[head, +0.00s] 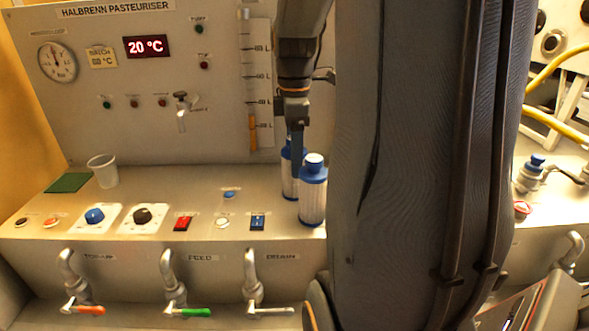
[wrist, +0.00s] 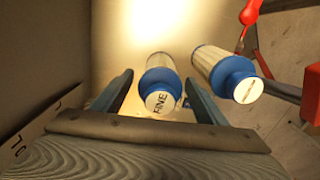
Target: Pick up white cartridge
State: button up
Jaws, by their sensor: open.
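Two white pleated cartridges with blue end caps stand side by side on the bench in the head view. The nearer one (head: 313,200) is in plain sight; the one behind it (head: 289,184) is partly hidden by it and by my gripper (head: 297,150). In the wrist view, a cartridge labelled FINE (wrist: 160,75) lies between the spread jaws of my gripper (wrist: 160,78). I cannot tell whether either jaw touches it. The other cartridge (wrist: 213,62) is outside the right jaw, its label too small to read.
My arm hides much of the bench's right side in the head view. A clear cup (head: 102,171) and a green pad (head: 68,183) are at the left. Knobs and switches line the bench front, above several taps. A red-handled item (wrist: 249,15) is near the cartridges in the wrist view.

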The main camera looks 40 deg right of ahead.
notch_tip(320, 180, down, 2)
jog(key=c, duration=1.2)
